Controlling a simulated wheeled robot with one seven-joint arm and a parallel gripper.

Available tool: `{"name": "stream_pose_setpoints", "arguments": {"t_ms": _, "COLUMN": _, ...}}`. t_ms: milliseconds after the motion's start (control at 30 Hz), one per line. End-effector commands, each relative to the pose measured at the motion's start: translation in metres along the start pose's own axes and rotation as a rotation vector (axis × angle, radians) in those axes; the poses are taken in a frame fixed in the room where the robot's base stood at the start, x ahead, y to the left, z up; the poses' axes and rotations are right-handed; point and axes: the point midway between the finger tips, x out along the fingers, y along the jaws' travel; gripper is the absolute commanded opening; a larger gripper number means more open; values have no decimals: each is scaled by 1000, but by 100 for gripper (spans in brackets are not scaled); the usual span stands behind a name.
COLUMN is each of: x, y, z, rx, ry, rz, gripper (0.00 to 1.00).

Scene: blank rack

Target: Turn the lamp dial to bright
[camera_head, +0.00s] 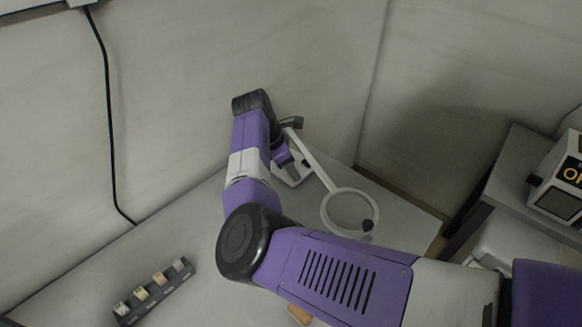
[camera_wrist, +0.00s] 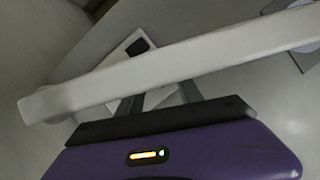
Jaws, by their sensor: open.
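The lamp has a pale ring head (camera_head: 350,212) and a long pale arm (camera_head: 315,160). Its pale base (camera_head: 292,176) is partly hidden behind my gripper (camera_head: 286,160). In the wrist view the lamp arm (camera_wrist: 180,66) crosses in front of my gripper (camera_wrist: 160,98), hiding part of it. My gripper is open and empty, near the lamp base and beside the lamp arm. A dark knob (camera_wrist: 138,47) shows on the base.
A dark strip (camera_head: 150,306) with several pale blocks lies at the front left of the table. A black cable (camera_head: 110,130) hangs down the left wall. A boxy device (camera_head: 560,180) stands on a side surface at right. Walls close in behind the lamp.

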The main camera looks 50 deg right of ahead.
Motion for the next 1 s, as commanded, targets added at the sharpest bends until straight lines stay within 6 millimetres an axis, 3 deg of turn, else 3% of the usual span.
{"name": "stream_pose_setpoints", "arguments": {"t_ms": 67, "x": 0, "y": 0, "z": 0, "rx": 0, "ry": 0, "rz": 0, "gripper": 43}}
{"name": "stream_pose_setpoints", "arguments": {"t_ms": 300, "x": 0, "y": 0, "z": 0, "rx": 0, "ry": 0, "rz": 0, "gripper": 0}}
{"name": "stream_pose_setpoints", "arguments": {"t_ms": 500, "x": -2, "y": 0, "z": 1, "rx": -14, "ry": 1, "rz": 6, "gripper": 0}}
{"name": "stream_pose_setpoints", "arguments": {"t_ms": 1000, "x": 0, "y": -2, "z": 1, "rx": -255, "ry": 4, "rz": 106, "gripper": 0}}
